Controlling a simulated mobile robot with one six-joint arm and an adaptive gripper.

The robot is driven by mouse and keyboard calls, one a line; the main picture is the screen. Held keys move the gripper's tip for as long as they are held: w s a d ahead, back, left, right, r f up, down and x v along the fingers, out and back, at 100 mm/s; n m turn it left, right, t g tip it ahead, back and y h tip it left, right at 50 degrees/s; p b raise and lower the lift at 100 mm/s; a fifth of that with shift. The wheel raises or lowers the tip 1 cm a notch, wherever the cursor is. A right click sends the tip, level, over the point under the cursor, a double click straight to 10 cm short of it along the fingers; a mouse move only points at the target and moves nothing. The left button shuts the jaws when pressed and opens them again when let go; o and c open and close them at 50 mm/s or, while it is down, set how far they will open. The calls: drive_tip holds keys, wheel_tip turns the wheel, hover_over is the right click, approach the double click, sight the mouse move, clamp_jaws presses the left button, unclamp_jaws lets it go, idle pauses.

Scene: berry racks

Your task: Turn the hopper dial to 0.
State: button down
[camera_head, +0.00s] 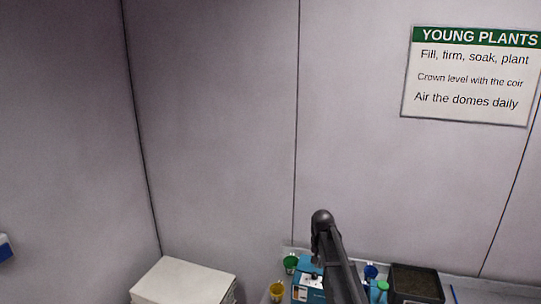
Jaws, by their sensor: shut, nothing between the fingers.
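I see no hopper and no dial in the head view. A dark grey, rounded link of my own arm rises from the bottom edge, right of centre, in front of the bench. My gripper does not show, so its fingers and its place relative to the dial cannot be seen.
A bench (466,284) along the back wall holds a blue box (303,291), green, yellow and blue cups, and a dark tray (416,283). A pale stack (184,281) stands at lower left. A "YOUNG PLANTS" sign (472,76) hangs upper right. The walls are otherwise mostly bare.

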sight(310, 283)
drive_tip(key=shift+f, duration=0.2)
wheel_tip(310, 283, down, 7)
drive_tip(key=b, duration=0.7)
drive_tip(key=shift+r, duration=0.2)
drive_tip(key=shift+w+a, duration=0.1)
drive_tip(key=shift+w, duration=0.2)
idle(1.3)
drive_tip(key=shift+w+a, duration=0.35)
drive_tip(key=shift+a, duration=0.5)
idle(0.7)
drive_tip(key=shift+s+a, duration=0.25)
drive_tip(key=shift+s, duration=0.05)
drive_tip(key=shift+r, duration=0.1)
idle(0.4)
wheel_tip(310, 283, up, 6)
drive_tip(key=p, duration=0.6)
